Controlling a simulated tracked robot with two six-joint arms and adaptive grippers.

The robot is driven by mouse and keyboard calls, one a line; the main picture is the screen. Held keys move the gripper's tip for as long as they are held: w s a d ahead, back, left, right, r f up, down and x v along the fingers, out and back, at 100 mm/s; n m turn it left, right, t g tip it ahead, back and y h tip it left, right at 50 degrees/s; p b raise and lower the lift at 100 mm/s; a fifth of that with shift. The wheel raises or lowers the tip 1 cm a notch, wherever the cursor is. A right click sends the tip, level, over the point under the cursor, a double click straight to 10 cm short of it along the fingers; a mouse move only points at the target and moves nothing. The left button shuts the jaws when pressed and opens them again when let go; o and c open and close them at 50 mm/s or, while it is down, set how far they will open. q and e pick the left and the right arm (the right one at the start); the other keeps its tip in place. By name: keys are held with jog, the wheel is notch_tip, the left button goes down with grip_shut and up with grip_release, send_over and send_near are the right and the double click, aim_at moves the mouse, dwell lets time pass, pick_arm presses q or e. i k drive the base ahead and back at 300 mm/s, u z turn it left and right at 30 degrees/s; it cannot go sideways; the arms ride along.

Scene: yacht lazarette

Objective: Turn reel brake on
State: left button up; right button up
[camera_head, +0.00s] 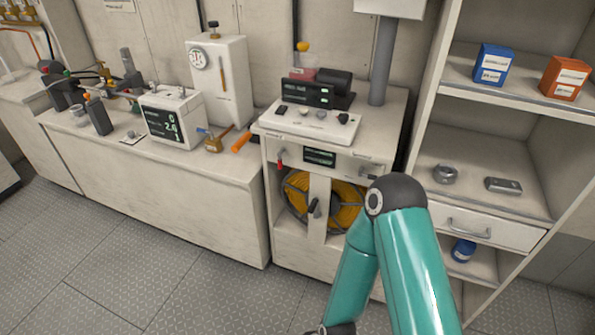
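A reel wound with yellow hose or cable (345,207) sits in the open front of a white cabinet (286,240) at the middle. A pale upright bar crosses the front of the reel, with a black-handled lever (314,207) on it. A small red-handled lever (280,160) hangs on the cabinet front above the reel, left of a small dark display (319,157). I cannot tell which lever is the brake. One teal arm of mine is bent in front of the cabinet's right side and hides part of it. Neither gripper shows.
A long white counter with instruments (172,117) runs left of the cabinet. At right stands a shelf with a blue box (492,65), an orange box (563,78) and a handled drawer (487,222). The plated floor at lower left is clear.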

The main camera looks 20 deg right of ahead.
aim_at(280, 160)
jog(key=u, duration=0.15)
jog(key=i, duration=0.9)
jog(key=z, duration=0.05)
